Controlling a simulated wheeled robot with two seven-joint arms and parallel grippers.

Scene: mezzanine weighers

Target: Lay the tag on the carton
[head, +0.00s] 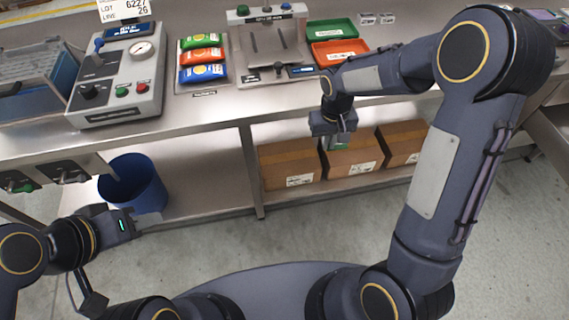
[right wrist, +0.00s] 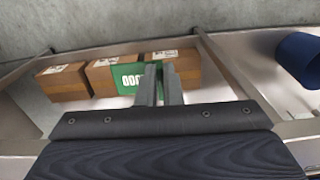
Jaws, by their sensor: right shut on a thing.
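Three brown cartons stand in a row on the lower shelf: a left carton (head: 286,168), a middle carton (head: 345,165) and a right carton (head: 402,143). They show in the right wrist view too, where one carton (right wrist: 64,88) is clear of the tag. My right gripper (head: 338,136) is shut on a green tag (right wrist: 124,78) with white print. The tag is in front of the cartons in the wrist view and hides parts of two; contact cannot be told. In the head view it is mostly hidden. My left gripper (head: 148,222) is away near the blue bin; its jaw opening is unclear.
A steel bench (head: 205,118) overhangs the lower shelf. It carries a grey gauge machine (head: 118,80), coloured packets (head: 203,57) and green and orange trays (head: 332,30). A blue bin (head: 133,183) stands at left. A shelf post (head: 251,170) is left of the cartons.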

